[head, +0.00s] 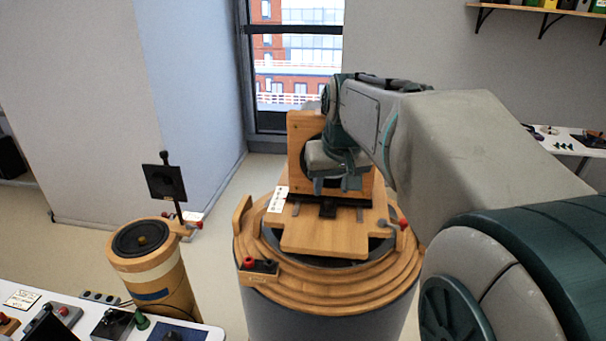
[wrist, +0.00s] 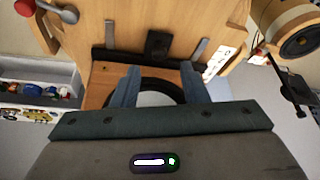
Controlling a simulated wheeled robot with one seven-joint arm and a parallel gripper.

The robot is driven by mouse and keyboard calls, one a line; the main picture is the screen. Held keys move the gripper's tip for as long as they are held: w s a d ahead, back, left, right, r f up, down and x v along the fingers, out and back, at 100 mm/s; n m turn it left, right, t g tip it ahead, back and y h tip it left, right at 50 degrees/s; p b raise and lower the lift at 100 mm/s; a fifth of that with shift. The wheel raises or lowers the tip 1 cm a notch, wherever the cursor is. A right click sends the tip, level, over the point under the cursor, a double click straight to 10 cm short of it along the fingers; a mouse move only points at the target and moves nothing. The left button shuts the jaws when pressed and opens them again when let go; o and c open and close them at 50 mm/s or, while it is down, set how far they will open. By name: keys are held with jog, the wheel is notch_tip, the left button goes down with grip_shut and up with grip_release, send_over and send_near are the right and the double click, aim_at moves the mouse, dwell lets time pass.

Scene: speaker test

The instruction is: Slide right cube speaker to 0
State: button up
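The right cube speaker (head: 297,138) is a wooden box with a dark round driver. It stands on a wooden board (head: 318,240) on top of a round grey pedestal (head: 320,318). My gripper (head: 337,185) is in front of the speaker's face and hides much of it. In the wrist view my gripper (wrist: 160,68) has its two fingers apart with nothing held between them. The speaker (wrist: 107,88) shows there behind the fingers, with its dark ring partly hidden by the gripper body. I cannot tell whether the fingers touch it. A white marked card (head: 278,199) lies left of the speaker.
A red-knobbed lever (head: 403,224) is at the pedestal's right, and a small box with a red button (head: 259,265) at its front left. A cylindrical wooden speaker (head: 150,262) stands left. A white table (head: 190,331) with devices is at bottom left.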

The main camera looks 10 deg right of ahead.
aim_at(328, 200)
jog(key=shift+x, duration=2.4)
jog(key=shift+r, duration=0.1)
